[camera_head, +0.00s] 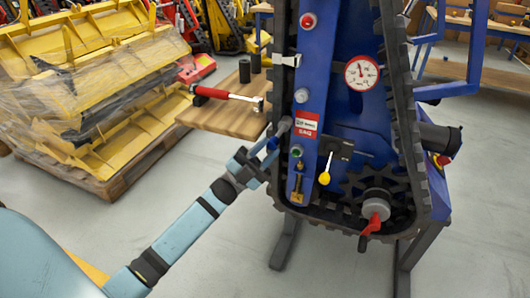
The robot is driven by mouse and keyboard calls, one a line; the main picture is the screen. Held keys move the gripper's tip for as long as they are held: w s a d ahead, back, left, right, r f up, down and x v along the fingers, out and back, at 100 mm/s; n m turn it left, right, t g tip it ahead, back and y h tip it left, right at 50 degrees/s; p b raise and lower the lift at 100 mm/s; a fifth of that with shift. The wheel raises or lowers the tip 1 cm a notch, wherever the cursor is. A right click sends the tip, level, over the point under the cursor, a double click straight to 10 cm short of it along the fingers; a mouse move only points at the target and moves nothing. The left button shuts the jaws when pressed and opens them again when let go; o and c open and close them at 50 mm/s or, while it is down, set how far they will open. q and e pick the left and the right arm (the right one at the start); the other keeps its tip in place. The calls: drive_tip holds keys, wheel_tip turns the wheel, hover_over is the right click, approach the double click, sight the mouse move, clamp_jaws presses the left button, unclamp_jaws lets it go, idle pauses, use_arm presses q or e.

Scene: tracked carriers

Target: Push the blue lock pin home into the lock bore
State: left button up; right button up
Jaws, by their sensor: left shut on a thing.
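My left gripper (266,158) is at the left edge of the blue tracked carrier (345,120). It is shut on the blue lock pin (272,144), of which only a small part shows beside the jaws. A grey rod-like piece (284,127) slants up from there towards the carrier's side plate. The lock bore cannot be made out clearly, and how deep the pin sits cannot be told. My right gripper is not in view.
The side plate carries a red button (308,21), a green knob (296,151) and a yellow-tipped lever (325,178). A gauge (361,73) and red-handled crank (375,212) are further right. A red-handled hammer (222,95) lies on the wooden board (205,118) behind my gripper.

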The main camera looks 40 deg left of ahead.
use_arm(q)
drive_tip(key=shift+w+a+b, duration=0.25)
drive_tip(key=shift+w+b, duration=0.05)
drive_tip(key=shift+w, duration=0.7)
drive_tip(key=shift+w+a+b, duration=0.2)
drive_tip(key=shift+w+b, duration=0.05)
drive_tip(key=shift+w, duration=0.7)
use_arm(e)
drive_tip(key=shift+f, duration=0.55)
use_arm(q)
drive_tip(key=o, duration=1)
drive_tip(key=shift+o, duration=0.2)
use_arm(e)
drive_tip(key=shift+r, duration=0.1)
use_arm(q)
drive_tip(key=p+v, duration=0.1)
drive_tip(key=v, duration=1.2)
drive_tip(key=shift+s+a+f+p, duration=0.2)
drive_tip(key=shift+f+p, duration=0.1)
drive_tip(key=shift+p, duration=0.1)
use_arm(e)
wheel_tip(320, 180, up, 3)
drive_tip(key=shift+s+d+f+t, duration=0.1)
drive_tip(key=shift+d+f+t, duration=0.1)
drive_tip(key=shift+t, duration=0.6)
use_arm(q)
drive_tip(key=shift+c, duration=0.5)
